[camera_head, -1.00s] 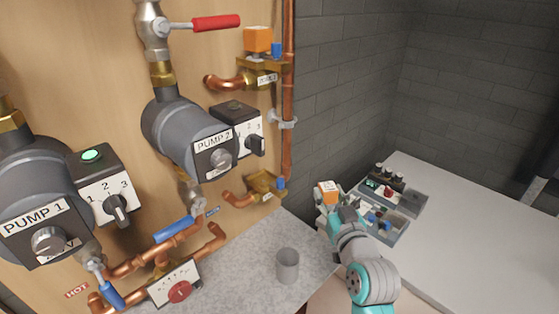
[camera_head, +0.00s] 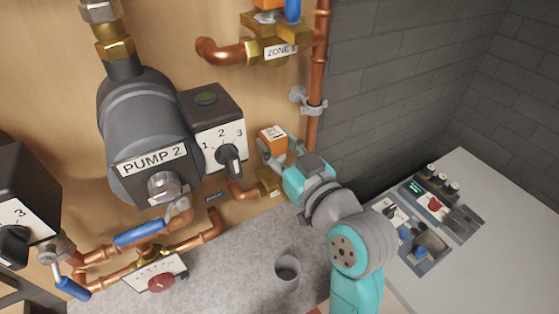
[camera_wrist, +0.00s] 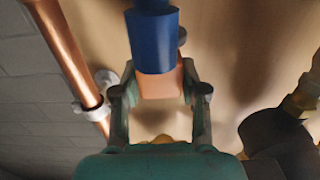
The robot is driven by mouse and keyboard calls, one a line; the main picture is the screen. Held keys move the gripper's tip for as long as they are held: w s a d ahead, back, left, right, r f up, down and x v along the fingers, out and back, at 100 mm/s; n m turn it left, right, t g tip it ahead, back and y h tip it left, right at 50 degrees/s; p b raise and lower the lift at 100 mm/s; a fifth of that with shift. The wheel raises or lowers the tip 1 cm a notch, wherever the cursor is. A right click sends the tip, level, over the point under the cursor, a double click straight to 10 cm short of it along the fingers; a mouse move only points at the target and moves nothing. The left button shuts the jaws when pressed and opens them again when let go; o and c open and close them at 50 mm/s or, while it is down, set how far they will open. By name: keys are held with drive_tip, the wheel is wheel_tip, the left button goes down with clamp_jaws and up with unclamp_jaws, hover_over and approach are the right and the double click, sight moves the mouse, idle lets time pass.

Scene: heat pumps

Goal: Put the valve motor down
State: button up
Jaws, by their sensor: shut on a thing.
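The valve motor (camera_head: 272,138) is a small orange box with a white label. My gripper (camera_head: 280,150) is shut on it and holds it in front of the board. In the head view it shows just above the lower brass zone valve (camera_head: 268,183), which my gripper partly hides. I cannot tell whether they touch. In the wrist view, the motor (camera_wrist: 160,86) sits between the two fingers, and a blue cylinder (camera_wrist: 152,38) covers part of it. A second orange motor (camera_head: 270,4) sits on the upper valve marked ZONE 1 (camera_head: 283,50).
PUMP 2 (camera_head: 150,130) and its switch box (camera_head: 215,125) stand left of my gripper. A vertical copper pipe (camera_head: 314,80) runs close by. A grey cup (camera_head: 287,270) stands on the speckled worktop (camera_head: 235,265). A compartment tray (camera_head: 455,215) lies on the white bench (camera_head: 510,240).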

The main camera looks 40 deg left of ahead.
drive_tip(key=shift+f, duration=2.2)
drive_tip(key=o, duration=1.3)
drive_tip(key=shift+f, duration=0.15)
drive_tip(key=shift+d, duration=0.15)
drive_tip(key=v, duration=1.1)
drive_tip(key=shift+s+d, duration=0.2)
drive_tip(key=shift+d, duration=0.1)
